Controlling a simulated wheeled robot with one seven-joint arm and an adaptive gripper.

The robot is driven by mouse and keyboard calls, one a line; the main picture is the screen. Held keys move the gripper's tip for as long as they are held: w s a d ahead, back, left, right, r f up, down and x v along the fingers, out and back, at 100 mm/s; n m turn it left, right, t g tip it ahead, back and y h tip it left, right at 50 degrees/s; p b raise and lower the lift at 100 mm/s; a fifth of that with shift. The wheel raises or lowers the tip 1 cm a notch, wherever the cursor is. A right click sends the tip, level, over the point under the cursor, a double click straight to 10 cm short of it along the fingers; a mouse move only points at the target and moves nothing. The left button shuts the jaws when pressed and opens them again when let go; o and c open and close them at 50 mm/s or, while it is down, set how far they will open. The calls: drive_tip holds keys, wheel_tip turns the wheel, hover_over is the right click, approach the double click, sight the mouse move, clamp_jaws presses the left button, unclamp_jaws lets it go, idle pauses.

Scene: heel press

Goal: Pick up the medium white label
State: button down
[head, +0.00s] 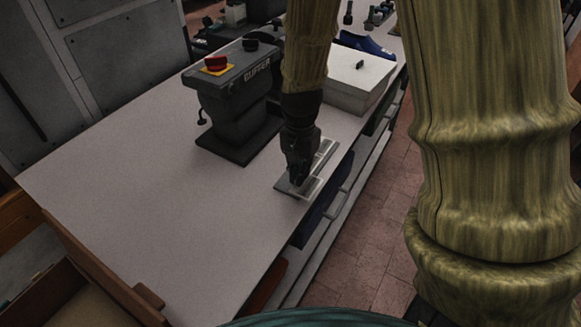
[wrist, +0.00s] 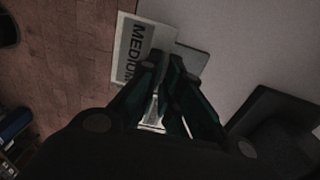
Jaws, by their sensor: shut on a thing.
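The medium white label (wrist: 134,47) is a pale plate with the dark word MEDIUM, seen in the wrist view at the upper middle. In the head view the label (head: 326,155) lies near the table's right edge, over a flat grey plate (head: 282,186), partly hidden by my gripper. My gripper (head: 299,181) points down at it. In the wrist view my gripper (wrist: 165,75) has its dark green fingers close together on the label. The contact point is mostly hidden, and I cannot tell whether the label is lifted clear.
A dark grey machine marked BUFFER (head: 238,95), with a red button on yellow, stands left of my gripper. A white box (head: 357,82) stands behind it to the right. The table's left and front area (head: 150,180) is clear. Brick floor (head: 370,220) lies past the right edge.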

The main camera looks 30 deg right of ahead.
drive_tip(key=s+b, duration=0.7)
drive_tip(key=s, duration=0.3)
drive_tip(key=shift+d+r, duration=0.2)
drive_tip(key=shift+r, duration=0.15)
